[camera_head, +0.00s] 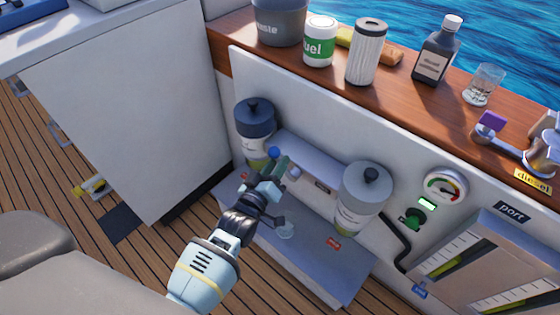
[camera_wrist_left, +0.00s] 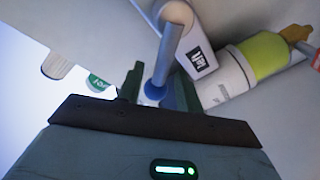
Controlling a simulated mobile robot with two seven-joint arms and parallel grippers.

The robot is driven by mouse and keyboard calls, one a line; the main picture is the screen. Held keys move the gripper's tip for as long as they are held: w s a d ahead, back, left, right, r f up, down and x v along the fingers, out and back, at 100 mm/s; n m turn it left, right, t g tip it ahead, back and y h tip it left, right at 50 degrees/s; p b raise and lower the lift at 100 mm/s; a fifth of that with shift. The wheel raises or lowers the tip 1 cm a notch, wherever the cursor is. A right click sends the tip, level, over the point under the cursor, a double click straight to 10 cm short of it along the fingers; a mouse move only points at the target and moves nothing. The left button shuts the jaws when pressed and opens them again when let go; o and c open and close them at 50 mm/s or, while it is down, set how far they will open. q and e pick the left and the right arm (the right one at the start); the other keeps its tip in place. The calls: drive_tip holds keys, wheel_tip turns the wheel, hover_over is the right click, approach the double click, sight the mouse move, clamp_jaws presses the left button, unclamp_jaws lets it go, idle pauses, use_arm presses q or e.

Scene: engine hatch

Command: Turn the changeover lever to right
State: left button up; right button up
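The changeover lever shows in the head view as a blue ball knob (camera_head: 274,153) beside the left filter. In the left wrist view its grey rod (camera_wrist_left: 170,45) runs down to the blue knob (camera_wrist_left: 155,91), near a "left" label (camera_wrist_left: 198,60). My left gripper (camera_head: 281,163) is at the knob. In the left wrist view its dark green fingers (camera_wrist_left: 158,88) stand apart with the knob between them; firm contact cannot be seen. My right gripper is in neither view.
A left filter (camera_head: 253,120) and a right filter (camera_head: 361,195) flank the lever's bracket above a grey tray (camera_head: 290,255). A gauge (camera_head: 445,187) is to the right. Several bottles and cups stand on the wooden ledge (camera_head: 400,85).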

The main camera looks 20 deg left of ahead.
use_arm(q)
drive_tip(key=shift+w+d, duration=0.1)
drive_tip(key=shift+w, duration=0.95)
clamp_jaws()
